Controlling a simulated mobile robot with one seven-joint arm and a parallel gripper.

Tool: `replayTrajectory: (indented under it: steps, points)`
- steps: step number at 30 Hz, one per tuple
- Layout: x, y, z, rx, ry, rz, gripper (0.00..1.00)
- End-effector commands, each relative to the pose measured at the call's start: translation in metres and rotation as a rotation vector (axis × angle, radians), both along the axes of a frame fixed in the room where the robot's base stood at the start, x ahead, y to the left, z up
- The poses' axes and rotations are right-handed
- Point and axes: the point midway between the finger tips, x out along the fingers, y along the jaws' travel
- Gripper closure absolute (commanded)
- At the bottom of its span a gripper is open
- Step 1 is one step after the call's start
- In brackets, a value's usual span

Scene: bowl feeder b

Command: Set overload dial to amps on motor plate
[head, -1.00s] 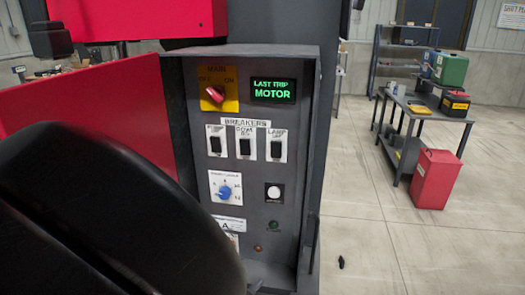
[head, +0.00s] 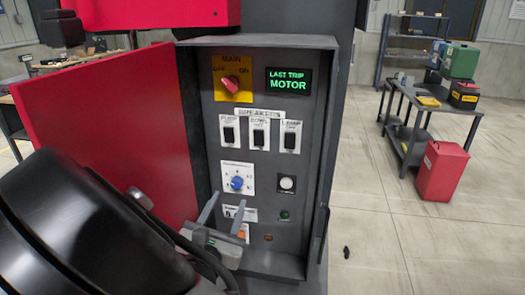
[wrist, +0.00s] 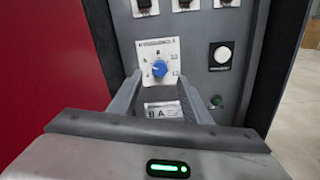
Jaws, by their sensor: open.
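The overload dial is a blue knob (head: 237,183) on a white scale plate, below the breakers in the grey cabinet. It also shows in the wrist view (wrist: 160,68), with small numbers around it; its exact setting is too small to read. Below it is a white plate (wrist: 162,109) that appears to read "8 A" in the wrist view; in the head view a finger partly covers it. My gripper (head: 224,207) is open and empty. Its fingers point at the panel just below the dial, with the plate seen between them in the wrist view. I see no contact with the knob.
Above are a red main switch (head: 230,86), a green-lit "LAST TRIP MOTOR" display (head: 289,81) and three breakers (head: 259,133). A white button (head: 287,184) sits right of the dial. The open red door (head: 110,130) stands left; cabinet walls flank the panel.

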Motion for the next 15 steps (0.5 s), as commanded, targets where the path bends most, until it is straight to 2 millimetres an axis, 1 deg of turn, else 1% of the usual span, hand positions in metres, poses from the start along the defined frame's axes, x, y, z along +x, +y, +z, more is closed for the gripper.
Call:
replayTrajectory:
  steps: [1, 6, 10, 15]
  points:
    - [0.012, -0.002, 0.0, -0.002, -0.002, -0.004, 0.56]
    - [0.043, -0.005, 0.0, -0.002, -0.002, -0.003, 0.56]
    - [0.059, -0.006, 0.0, 0.0, -0.002, -0.001, 0.56]
    - [0.069, -0.006, 0.0, -0.001, 0.0, 0.0, 0.56]
